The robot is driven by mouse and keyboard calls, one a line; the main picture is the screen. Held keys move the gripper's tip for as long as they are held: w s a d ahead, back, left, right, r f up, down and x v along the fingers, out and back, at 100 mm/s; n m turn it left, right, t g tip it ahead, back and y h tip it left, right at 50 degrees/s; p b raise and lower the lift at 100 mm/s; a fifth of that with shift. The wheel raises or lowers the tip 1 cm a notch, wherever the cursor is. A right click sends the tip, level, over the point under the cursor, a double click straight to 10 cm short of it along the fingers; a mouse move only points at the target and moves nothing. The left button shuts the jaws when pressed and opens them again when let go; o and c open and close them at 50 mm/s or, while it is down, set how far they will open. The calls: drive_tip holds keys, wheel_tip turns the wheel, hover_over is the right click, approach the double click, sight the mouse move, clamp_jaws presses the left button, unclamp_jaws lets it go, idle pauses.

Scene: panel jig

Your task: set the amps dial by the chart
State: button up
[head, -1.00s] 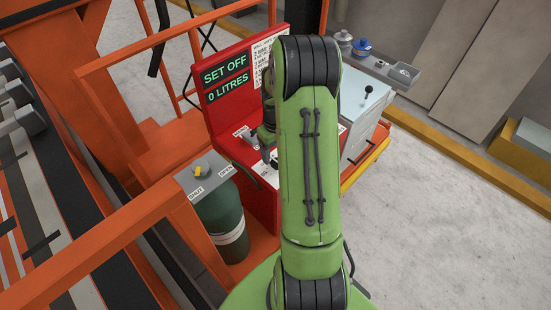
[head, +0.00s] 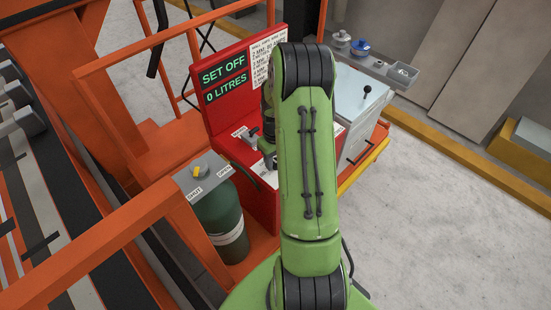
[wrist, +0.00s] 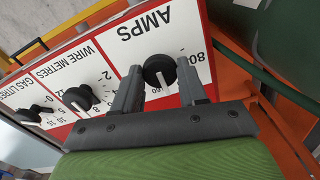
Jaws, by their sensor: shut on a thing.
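The amps dial (wrist: 160,70) is a round black knob with a white pointer, on the white AMPS panel (wrist: 140,38) in the wrist view. My gripper (wrist: 157,82) is shut on this dial, one grey finger on each side. The pointer points toward the bottom of the picture. A number starting with 80 shows to the right; other amps marks are hidden by the fingers. In the head view the chart (head: 261,62) is a white sheet on the red set's back panel, partly behind my arm; its small text is hard to read.
The wire metres dial (wrist: 78,97) and gas litres dial (wrist: 32,114) sit left of the amps dial. The display (head: 224,78) reads SET OFF, 0 LITRES.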

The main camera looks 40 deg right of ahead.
sight(275, 162)
drive_tip(key=shift+d+f+m+b, duration=0.1)
drive_tip(key=shift+m+b, duration=0.55)
drive_tip(key=shift+m, duration=0.45)
drive_tip(key=m+b, duration=0.1)
drive_tip(key=m, duration=0.1)
drive_tip(key=shift+m, duration=0.4)
drive_tip(key=o, duration=1.1)
drive_tip(key=shift+c, duration=0.2)
drive_tip(key=shift+r, duration=0.25)
wheel_tip(275, 162, up, 16)
drive_tip(key=p, duration=0.1)
drive_tip(key=shift+f, duration=0.2)
